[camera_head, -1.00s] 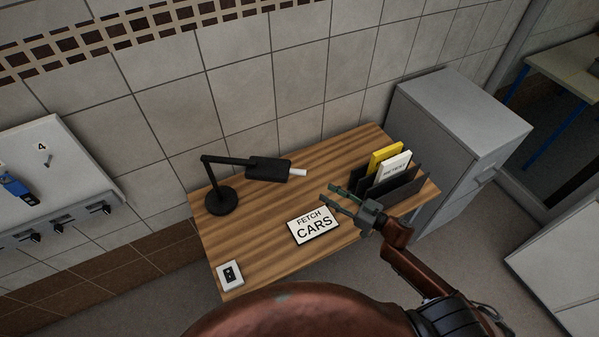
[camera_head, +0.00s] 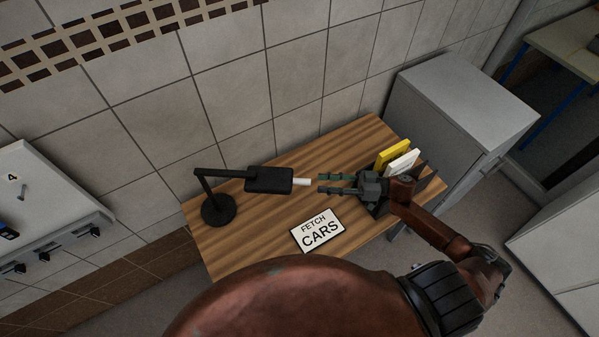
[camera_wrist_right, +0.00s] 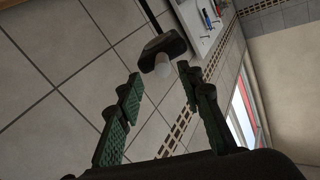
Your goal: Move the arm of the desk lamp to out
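The black desk lamp stands at the left of the wooden desk, its round base (camera_head: 218,209) on the top. Its arm (camera_head: 225,172) reaches right to a black head (camera_head: 269,179) with a white tip (camera_head: 302,182). My right gripper (camera_head: 320,183) is open, its green-padded fingers pointing left, just right of the white tip. In the right wrist view the lamp head (camera_wrist_right: 163,51) and white tip (camera_wrist_right: 185,67) show ahead, between and beyond the open fingers (camera_wrist_right: 160,84). I cannot tell whether a finger touches the tip. My left gripper is not in view.
A black file holder with a yellow folder (camera_head: 393,154) and a white one (camera_head: 402,163) stands behind my right gripper. A grey cabinet (camera_head: 455,95) is at the right, and a tiled wall runs behind.

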